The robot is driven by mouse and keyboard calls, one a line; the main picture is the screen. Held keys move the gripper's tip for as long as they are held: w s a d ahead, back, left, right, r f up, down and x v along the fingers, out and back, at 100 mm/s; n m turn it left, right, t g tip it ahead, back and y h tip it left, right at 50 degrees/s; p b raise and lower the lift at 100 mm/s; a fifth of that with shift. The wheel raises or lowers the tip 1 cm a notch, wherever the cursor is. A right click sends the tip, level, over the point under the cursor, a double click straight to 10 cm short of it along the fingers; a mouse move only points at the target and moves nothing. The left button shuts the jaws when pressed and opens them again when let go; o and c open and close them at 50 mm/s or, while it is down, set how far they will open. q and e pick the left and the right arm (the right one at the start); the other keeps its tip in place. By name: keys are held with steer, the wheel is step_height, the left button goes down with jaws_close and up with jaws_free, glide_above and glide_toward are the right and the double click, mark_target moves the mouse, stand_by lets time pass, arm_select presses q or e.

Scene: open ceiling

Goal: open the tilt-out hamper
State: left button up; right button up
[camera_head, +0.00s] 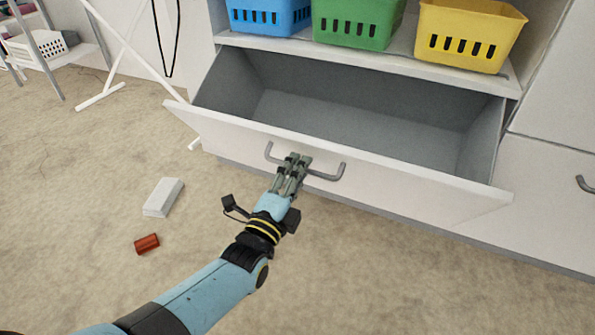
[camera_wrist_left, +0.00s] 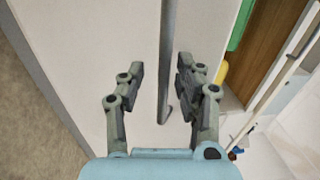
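The tilt-out hamper's white front panel (camera_head: 400,190) leans outward at the base of the cabinet, and its grey inside (camera_head: 345,115) shows empty. A grey bar handle (camera_head: 332,174) is fixed across the panel's front. My left gripper (camera_head: 298,160) is at the handle's middle and hides part of it. In the left wrist view the handle bar (camera_wrist_left: 168,60) runs between the two spread fingers of my left gripper (camera_wrist_left: 161,78), closer to the right finger. A gap shows between the bar and the left finger. My right gripper is not in view.
Blue (camera_head: 268,15), green (camera_head: 355,22) and yellow (camera_head: 468,35) baskets stand on the shelf above the hamper. A white block (camera_head: 163,197) and a red-brown cylinder (camera_head: 147,243) lie on the carpet at left. A white rack (camera_head: 125,50) stands behind them. The carpet at lower right is clear.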

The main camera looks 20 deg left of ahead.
arm_select(q)
steer(key=s+f, duration=0.1)
steer(key=s, duration=1)
steer(key=shift+s+a+f, duration=0.2)
steer(key=shift+s+f, duration=0.15)
steer(key=shift+f, duration=0.05)
steer(key=shift+s, duration=0.1)
